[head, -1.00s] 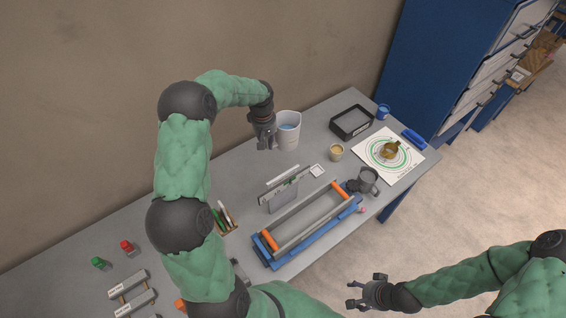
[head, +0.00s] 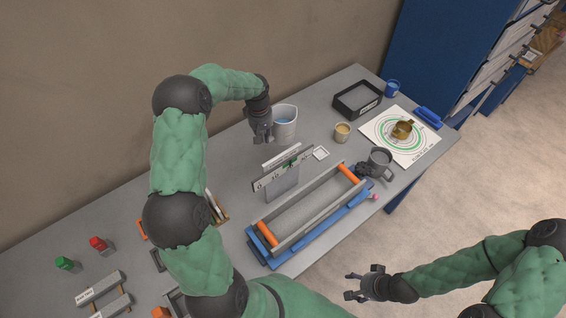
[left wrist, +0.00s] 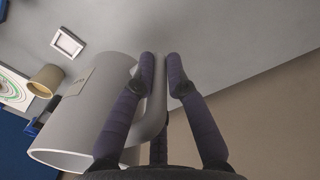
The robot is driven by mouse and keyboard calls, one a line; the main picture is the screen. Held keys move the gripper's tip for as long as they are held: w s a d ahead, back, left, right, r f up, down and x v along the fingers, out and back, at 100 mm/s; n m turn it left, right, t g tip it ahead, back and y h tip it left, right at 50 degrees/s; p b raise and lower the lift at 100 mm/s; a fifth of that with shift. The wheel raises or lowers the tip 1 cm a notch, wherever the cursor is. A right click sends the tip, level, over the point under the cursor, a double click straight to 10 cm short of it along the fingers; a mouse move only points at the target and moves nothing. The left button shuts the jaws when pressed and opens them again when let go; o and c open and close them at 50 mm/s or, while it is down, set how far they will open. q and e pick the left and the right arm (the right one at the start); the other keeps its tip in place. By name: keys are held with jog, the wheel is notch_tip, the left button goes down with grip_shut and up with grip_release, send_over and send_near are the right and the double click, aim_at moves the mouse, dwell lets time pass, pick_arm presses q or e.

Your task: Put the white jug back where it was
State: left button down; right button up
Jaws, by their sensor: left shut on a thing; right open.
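The white jug (head: 285,125), with something blue inside, is upright at the back of the table near the wall. In the left wrist view the jug (left wrist: 95,115) is close by, its mouth toward the lower left. My left gripper (head: 263,137) is at the jug's near left side, shut on its handle; the handle lies between the two fingers (left wrist: 160,65) in the left wrist view. I cannot tell whether the jug's base touches the table. My right gripper (head: 350,285) is open and empty, off the table's front edge.
A black tray (head: 373,113), a tan cup (head: 342,132) and a small white dish (head: 320,153) lie right of the jug. A grey jug (head: 380,162) and blue-orange frame (head: 257,240) stand in front. A target sheet (head: 418,154) holds a brown pot (head: 402,130).

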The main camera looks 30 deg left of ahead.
pick_arm(q)
jog(key=shift+w+f+b, duration=0.1)
jog(key=shift+f+b, duration=0.45)
jog(key=shift+f, duration=0.65)
notch_tip(320, 180, down, 9)
jog(key=shift+f, duration=0.35)
pick_arm(e)
notch_tip(320, 180, down, 2)
jog(key=shift+f, duration=0.25)
pick_arm(q)
jog(key=shift+f+b, duration=0.1)
jog(key=shift+b, duration=0.3)
jog(key=c, duration=1.2)
grip_release()
jog(key=shift+c, duration=0.2)
pick_arm(e)
jog(key=shift+f, duration=0.15)
